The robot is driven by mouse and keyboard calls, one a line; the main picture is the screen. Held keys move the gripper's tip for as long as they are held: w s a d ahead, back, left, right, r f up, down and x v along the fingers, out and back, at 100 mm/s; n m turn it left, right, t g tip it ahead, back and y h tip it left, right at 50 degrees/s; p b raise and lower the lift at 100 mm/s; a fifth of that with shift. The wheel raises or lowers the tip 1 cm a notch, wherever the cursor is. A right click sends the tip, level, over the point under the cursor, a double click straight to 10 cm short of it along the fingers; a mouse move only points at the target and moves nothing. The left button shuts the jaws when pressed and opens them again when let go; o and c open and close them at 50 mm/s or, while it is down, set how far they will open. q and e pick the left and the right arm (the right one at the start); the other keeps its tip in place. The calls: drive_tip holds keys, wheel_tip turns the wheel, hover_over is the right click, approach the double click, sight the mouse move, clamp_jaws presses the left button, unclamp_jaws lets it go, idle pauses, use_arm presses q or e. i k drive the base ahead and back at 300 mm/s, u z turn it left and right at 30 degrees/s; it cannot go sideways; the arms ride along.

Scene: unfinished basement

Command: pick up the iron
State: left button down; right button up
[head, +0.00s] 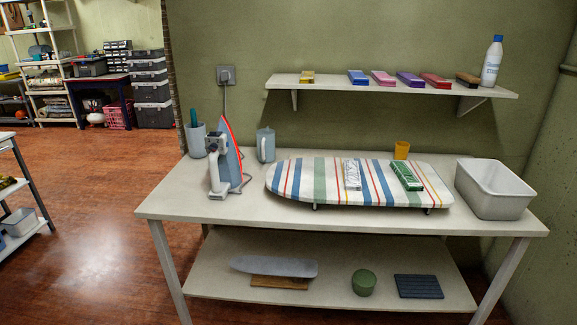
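The iron (229,155) stands upright on its heel at the left part of the white table (165,203). Its pale blue soleplate has a red edge and faces right, and its grey and white body faces left. A cord runs up behind it to a wall socket (226,75). Neither of my grippers shows in the head view.
A striped ironing board (327,184) lies right of the iron, with a white packet (352,174) and a green box (407,176) on it. A white bin (495,190) is far right. A shelf (330,87) hangs above.

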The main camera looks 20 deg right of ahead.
sight(225, 163)
drive_tip(key=u, duration=0.6)
drive_tip(key=i, duration=1.85)
drive_tip(key=z, duration=1.25)
drive_tip(key=i, duration=0.25)
drive_tip(key=z, duration=0.65)
drive_tip(key=k, duration=0.45)
